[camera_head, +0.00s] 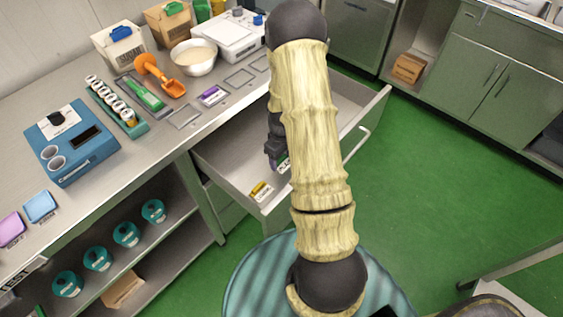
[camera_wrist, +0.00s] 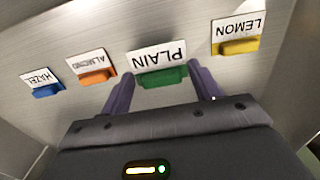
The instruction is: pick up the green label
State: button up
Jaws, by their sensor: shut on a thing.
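The green label (camera_wrist: 163,78), a green block with a white card reading PLAIN, is in the open drawer (camera_head: 222,178). In the wrist view the two purple fingers of my gripper (camera_wrist: 162,82) are on either side of its green block, shut on it. I cannot tell whether it touches the drawer floor.
In the drawer, a yellow LEMON label (camera_wrist: 238,45) lies on one side; orange ALMOND (camera_wrist: 98,77) and blue HAZEL (camera_wrist: 47,90) labels lie on the other. The drawer walls surround my gripper. On the counter are a purple label (camera_head: 212,95), a bowl (camera_head: 193,58) and an orange scoop (camera_head: 160,76).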

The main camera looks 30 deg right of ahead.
jog(key=w+d, duration=0.3)
jog(key=d, duration=0.1)
jog(key=w+d+b, duration=0.1)
jog(key=w+d, duration=0.3)
jog(key=d, duration=0.1)
jog(key=w+d+b, duration=0.1)
jog(key=w+d, duration=0.3)
jog(key=d, duration=0.1)
jog(key=shift+d+f, duration=0.1)
jog(key=a+r+p, duration=0.5)
jog(key=a+p, duration=0.3)
jog(key=a, duration=0.1)
jog(key=shift+r+m, duration=0.4)
jog(key=shift+m, duration=0.4)
jog(key=a+r+p, duration=0.1)
jog(key=a, duration=0.1)
jog(key=s+a+r+p, duration=0.1)
jog(key=a+p, duration=0.1)
jog(key=a+r+p, duration=0.1)
jog(key=a+p, duration=0.1)
jog(key=shift+s+r, duration=0.2)
jog(key=shift+r, duration=0.1)
jog(key=c, duration=0.7)
jog(key=shift+o, duration=0.2)
jog(key=s+a+r+m+p, duration=0.2)
jog(key=s+a+r+p, duration=0.5)
jog(key=a+r+p, duration=0.3)
jog(key=a+p, duration=0.3)
jog(key=shift+s+r, duration=0.25)
jog(key=shift+s, duration=0.05)
